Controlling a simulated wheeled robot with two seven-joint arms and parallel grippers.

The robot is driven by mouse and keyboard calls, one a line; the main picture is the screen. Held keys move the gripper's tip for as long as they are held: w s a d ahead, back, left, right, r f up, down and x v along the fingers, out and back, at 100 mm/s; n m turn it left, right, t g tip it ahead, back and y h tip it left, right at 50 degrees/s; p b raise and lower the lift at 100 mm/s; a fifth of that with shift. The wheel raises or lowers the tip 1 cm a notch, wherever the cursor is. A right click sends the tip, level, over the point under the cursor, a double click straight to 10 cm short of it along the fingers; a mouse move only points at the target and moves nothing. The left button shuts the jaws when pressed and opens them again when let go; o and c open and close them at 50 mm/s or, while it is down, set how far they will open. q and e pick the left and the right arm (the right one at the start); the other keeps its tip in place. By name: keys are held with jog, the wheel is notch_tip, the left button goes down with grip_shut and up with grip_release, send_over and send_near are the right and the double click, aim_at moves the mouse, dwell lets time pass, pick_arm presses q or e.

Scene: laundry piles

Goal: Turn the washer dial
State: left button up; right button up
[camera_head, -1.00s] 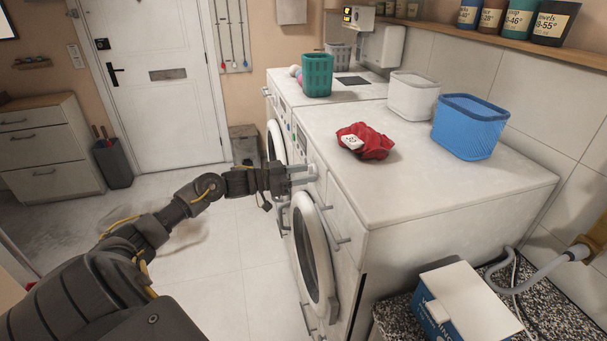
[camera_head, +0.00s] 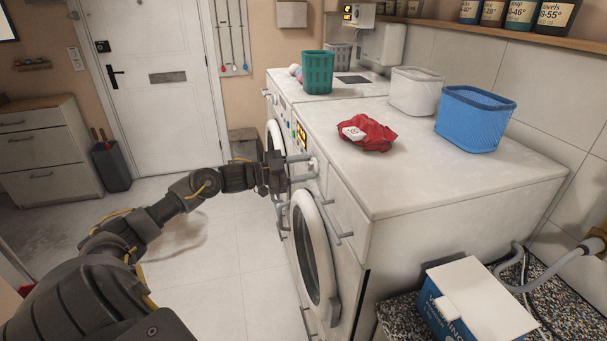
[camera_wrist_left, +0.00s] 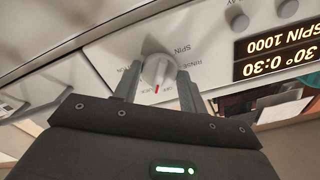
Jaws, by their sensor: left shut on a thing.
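The washer (camera_head: 440,185) is white, with a round door on its front. Its dial (camera_wrist_left: 158,70) is a pale knob with a red mark, on a panel labelled SPIN and RINSE. In the left wrist view the red mark points toward the bottom of the picture. My left gripper (camera_head: 302,168) reaches the front panel from the left. In the left wrist view its two fingers (camera_wrist_left: 158,88) stand on either side of the dial, shut on it. The panel's display (camera_wrist_left: 278,58) is lit and reads SPIN 1000, 30° 0:30, upside down. My right gripper is out of view.
On the washer top lie a red cloth (camera_head: 372,138) with a white tag, a white basket (camera_head: 415,95) and a blue basket (camera_head: 473,122). A green basket (camera_head: 317,72) stands on the machine behind. A blue-and-white box (camera_head: 478,305) stands at front right. The floor left is clear.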

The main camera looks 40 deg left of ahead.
pick_arm(q)
jog(key=shift+m+b, duration=0.4)
jog(key=shift+m, duration=0.2)
jog(key=o, duration=1)
jog(key=shift+c, duration=0.2)
jog(key=shift+s+a+f, duration=0.15)
jog(key=shift+s+a, duration=0.2)
jog(key=shift+s, duration=0.05)
jog(key=b+v, duration=0.2)
jog(key=v, duration=0.7)
jog(key=shift+s+a, duration=0.2)
jog(key=shift+s, duration=0.15)
